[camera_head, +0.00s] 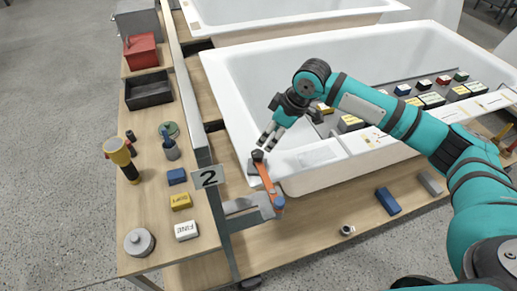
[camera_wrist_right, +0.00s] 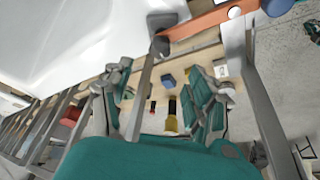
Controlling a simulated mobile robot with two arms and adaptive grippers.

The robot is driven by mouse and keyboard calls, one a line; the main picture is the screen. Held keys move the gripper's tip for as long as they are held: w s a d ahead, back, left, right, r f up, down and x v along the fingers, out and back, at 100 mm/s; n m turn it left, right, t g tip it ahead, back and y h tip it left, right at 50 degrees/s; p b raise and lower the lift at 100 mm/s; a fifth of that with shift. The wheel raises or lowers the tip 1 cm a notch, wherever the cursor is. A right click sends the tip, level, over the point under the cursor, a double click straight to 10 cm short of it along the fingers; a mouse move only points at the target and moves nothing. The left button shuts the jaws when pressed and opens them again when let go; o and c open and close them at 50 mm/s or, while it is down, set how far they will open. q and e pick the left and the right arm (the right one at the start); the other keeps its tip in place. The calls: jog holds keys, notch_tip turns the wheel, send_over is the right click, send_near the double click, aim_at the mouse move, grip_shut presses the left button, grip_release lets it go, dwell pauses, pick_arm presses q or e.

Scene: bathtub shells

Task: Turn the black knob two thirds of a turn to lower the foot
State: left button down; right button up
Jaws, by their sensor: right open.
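A black knob (camera_head: 258,155) sits at the near left corner of the white bathtub (camera_head: 240,110), by the end of an orange bar (camera_head: 266,178) with a blue end. My right gripper (camera_head: 265,141) is open, just above the knob, pointing down and left. No contact can be made out. In the right wrist view my gripper's fingers (camera_wrist_right: 162,95) are spread with nothing between them; a dark knob-like part (camera_wrist_right: 160,46) lies beyond, beside the orange bar (camera_wrist_right: 205,22). I cannot make out the foot. My left gripper is out of view.
A bench at left carries a red box (camera_head: 141,51), a black tray (camera_head: 149,90), a yellow flashlight (camera_head: 117,152), small blocks and a grey round weight (camera_head: 139,242). A blue block (camera_head: 388,201) lies on the wooden surface at right.

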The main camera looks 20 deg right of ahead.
aim_at(258, 153)
jog(key=x, duration=0.7)
jog(key=shift+p, duration=0.3)
jog(key=shift+x, duration=1.2)
jog(key=shift+w+f, duration=0.15)
jog(key=shift+f, duration=0.1)
jog(key=shift+a+f, duration=0.1)
jog(key=c, duration=1.1)
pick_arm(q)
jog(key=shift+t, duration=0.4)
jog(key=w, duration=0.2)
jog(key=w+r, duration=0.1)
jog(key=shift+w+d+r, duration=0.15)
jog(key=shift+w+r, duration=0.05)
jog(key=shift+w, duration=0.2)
pick_arm(e)
jog(key=shift+c, duration=0.2)
